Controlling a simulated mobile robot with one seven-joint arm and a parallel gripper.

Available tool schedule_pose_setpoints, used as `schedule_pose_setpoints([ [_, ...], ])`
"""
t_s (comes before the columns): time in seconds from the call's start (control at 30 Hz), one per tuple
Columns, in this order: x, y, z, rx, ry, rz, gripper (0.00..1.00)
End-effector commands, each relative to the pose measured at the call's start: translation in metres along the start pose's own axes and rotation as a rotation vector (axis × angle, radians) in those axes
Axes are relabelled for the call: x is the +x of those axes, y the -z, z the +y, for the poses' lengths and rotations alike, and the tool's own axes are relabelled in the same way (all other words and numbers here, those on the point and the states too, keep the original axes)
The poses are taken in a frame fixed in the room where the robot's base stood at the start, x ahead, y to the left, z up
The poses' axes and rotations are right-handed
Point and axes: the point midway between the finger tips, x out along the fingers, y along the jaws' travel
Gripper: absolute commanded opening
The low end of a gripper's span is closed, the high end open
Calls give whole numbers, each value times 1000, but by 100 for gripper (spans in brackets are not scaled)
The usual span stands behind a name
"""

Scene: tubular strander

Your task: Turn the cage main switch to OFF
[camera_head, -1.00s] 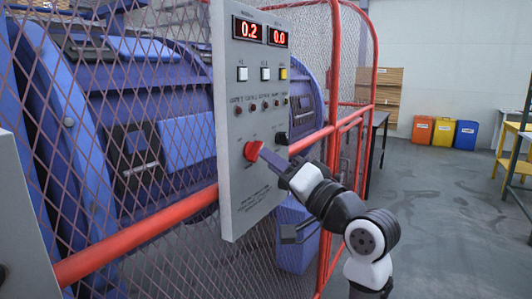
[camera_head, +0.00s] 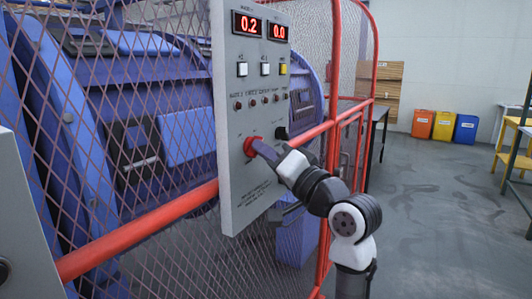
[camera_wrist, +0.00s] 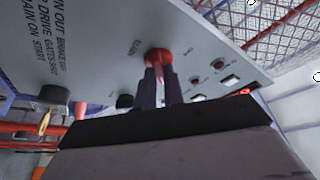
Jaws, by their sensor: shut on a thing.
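The red cage main switch (camera_head: 250,146) is a round knob low on the grey control panel (camera_head: 243,195). My gripper (camera_head: 260,149) reaches it from the lower right, with its fingers shut on the knob. In the wrist view the red switch (camera_wrist: 158,56) sits between the tips of my dark gripper fingers (camera_wrist: 160,75), which cover part of it. The printing beside the knob is too small to read in the head view, so I cannot tell its position. The panel displays (camera_head: 262,27) read 0.2 and 0.0.
A black knob (camera_head: 281,133) sits right of the red switch, with buttons and small lamps above. A red rail (camera_head: 150,228) and mesh fence (camera_head: 100,190) run beside the panel. Coloured bins (camera_head: 443,125) stand far back. The floor at right (camera_head: 435,210) is open.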

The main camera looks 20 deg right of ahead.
Motion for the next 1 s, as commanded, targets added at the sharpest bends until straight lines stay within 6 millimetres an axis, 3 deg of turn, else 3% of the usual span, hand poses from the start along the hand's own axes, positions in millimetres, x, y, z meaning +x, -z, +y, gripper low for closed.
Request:
schedule_pose_setpoints([
  [0.37,-1,-3,4,-102,44,-1,0],
  [1.0,0,-1,8,-632,266,-1,0],
])
